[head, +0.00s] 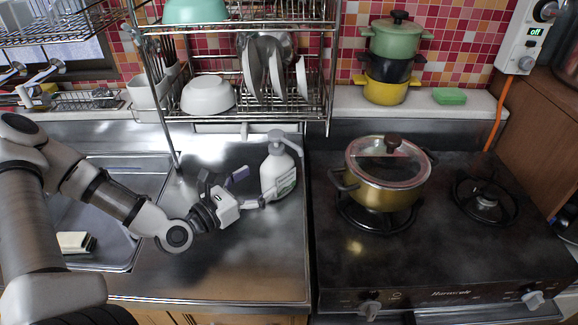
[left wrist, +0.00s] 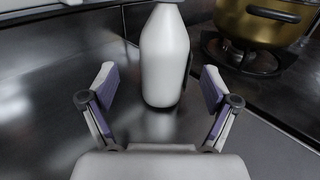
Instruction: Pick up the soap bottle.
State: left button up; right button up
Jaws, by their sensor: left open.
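The soap bottle (head: 279,172) is white with a pump top and a label, and stands upright on the steel counter left of the stove. My left gripper (head: 258,187) is close to the bottle's left side in the head view. In the left wrist view, the bottle (left wrist: 165,55) stands straight ahead, its top cut off by the frame. The open fingers of my left gripper (left wrist: 158,88) are spread to either side of its lower part, and I see no contact. My right gripper is not in view.
A gold pot (head: 386,175) with a glass lid sits on the stove (head: 440,245) to the right. A wire dish rack (head: 245,115) with bowls and plates stands behind and above. The sink (head: 110,255) is at left. The front counter is clear.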

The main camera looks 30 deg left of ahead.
aim_at(278, 170)
pick_arm(q)
jog(key=shift+d+r+b, duration=0.2)
jog(key=shift+d+b, duration=0.15)
jog(key=shift+b, duration=0.1)
jog(key=x, duration=0.3)
jog(key=b+x, duration=0.1)
jog(key=x, duration=0.2)
jog(key=shift+f, duration=0.2)
jog(key=shift+a, duration=0.1)
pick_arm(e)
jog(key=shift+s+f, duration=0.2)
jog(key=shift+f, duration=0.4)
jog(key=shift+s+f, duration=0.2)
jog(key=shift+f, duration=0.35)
pick_arm(q)
grip_shut()
